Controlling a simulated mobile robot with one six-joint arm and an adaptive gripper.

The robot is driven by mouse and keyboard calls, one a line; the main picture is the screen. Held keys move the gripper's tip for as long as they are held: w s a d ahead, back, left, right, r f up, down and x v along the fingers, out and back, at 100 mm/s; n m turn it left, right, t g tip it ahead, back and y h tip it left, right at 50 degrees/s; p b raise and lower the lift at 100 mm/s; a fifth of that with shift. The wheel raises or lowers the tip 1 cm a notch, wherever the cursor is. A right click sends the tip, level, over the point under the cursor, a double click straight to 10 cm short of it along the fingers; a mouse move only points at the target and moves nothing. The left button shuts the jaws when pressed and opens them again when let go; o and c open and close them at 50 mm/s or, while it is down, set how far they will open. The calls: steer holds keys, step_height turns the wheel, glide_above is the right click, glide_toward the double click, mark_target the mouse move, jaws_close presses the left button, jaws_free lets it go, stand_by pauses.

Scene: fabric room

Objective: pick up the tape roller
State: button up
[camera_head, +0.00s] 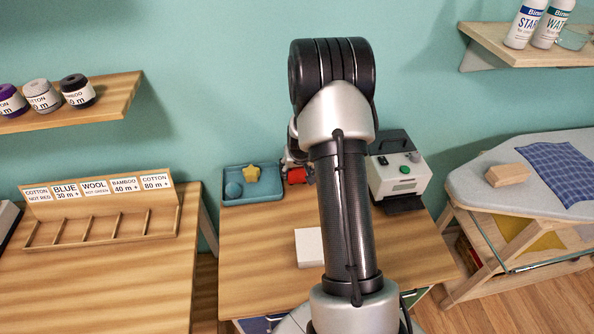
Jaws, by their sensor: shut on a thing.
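The red tape roller (296,175) shows only in part, just left of my arm, near the back of the middle table. My gripper (294,162) is at its top and shut on it. My arm hides most of the gripper and the right side of the roller. I cannot tell whether the roller touches the table.
A blue tray (266,196) with a yellow star and a blue ball is close on the left. A white machine (388,181) stands close on the right. A white block (309,248) lies nearer on the table (255,270). The table's front left is clear.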

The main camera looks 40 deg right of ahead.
steer(key=c, duration=0.4)
